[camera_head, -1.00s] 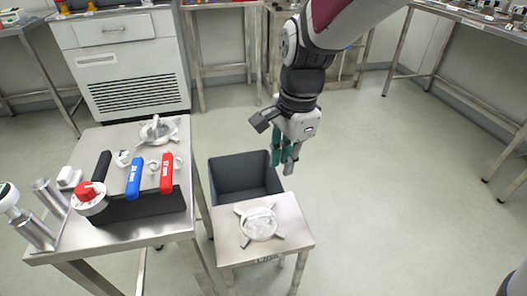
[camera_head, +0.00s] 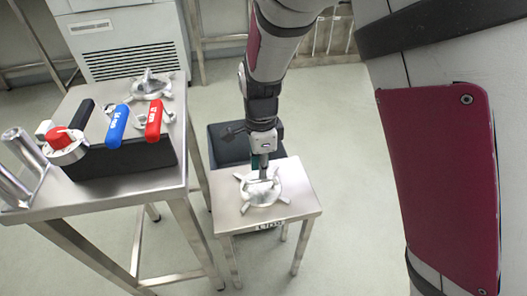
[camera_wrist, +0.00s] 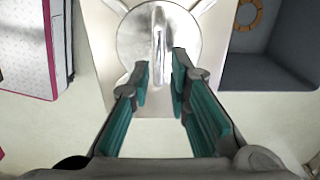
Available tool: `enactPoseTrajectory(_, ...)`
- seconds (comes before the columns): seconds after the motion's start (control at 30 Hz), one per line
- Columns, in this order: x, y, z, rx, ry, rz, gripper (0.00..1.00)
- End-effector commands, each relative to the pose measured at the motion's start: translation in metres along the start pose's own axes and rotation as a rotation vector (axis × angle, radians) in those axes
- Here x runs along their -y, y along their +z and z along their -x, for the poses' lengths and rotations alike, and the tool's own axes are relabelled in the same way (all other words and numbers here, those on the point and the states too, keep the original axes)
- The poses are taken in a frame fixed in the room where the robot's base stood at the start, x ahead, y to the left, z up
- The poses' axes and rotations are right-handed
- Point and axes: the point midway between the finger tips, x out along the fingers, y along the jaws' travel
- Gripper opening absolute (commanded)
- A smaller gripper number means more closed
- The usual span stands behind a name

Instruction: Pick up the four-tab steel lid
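The four-tab steel lid (camera_head: 268,194) lies flat on the small steel side table (camera_head: 232,217), its tabs pointing outward. In the wrist view the lid (camera_wrist: 136,38) shows as a round disc with a raised upright grip (camera_wrist: 160,42) across its middle. My gripper (camera_head: 263,177) points down just above the lid's centre. In the wrist view its teal-padded fingers (camera_wrist: 161,62) are open, with the gap lined up with the raised grip. I cannot tell how far the fingertips are above the lid.
A dark grey bin (camera_head: 228,146) stands behind the small table; a tan ring (camera_wrist: 249,14) shows in it. The steel table (camera_head: 90,190) at left holds another tabbed metal piece (camera_head: 152,86), blue (camera_head: 118,124) and red (camera_head: 154,120) handled tools and a black block (camera_head: 120,158).

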Motion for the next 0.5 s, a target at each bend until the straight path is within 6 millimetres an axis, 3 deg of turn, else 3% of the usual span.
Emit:
enactPoseTrajectory(0.23, -0.001, 0.001, -0.013, 0.000, 0.001, 0.000, 0.17)
enactPoseTrajectory(0.5, -0.002, 0.003, -0.048, -0.001, 0.002, -0.001, 0.17)
